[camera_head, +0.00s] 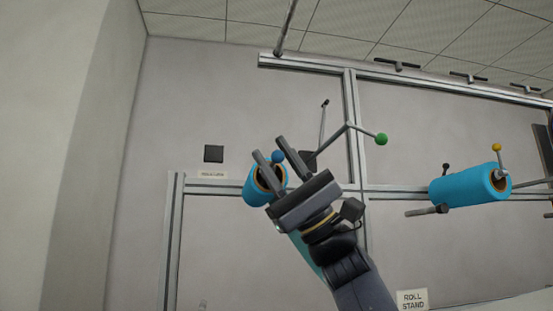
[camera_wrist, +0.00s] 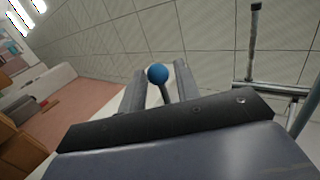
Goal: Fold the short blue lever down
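The short blue lever shows as a blue ball knob (camera_head: 278,156) on a short stem, close to the end of a blue roll (camera_head: 258,190). In the wrist view the blue knob (camera_wrist: 158,74) and its dark stem stand between my two fingers. My gripper (camera_head: 274,154) is open, with one finger on each side of the knob. I cannot tell whether either finger touches it. The lower part of the lever is hidden behind my gripper.
A rod with a green ball (camera_head: 381,139) stands just right of my gripper. A second blue roll (camera_head: 466,187) with a yellow-knobbed lever (camera_head: 497,148) is farther right. Metal frame bars (camera_head: 350,120) run behind.

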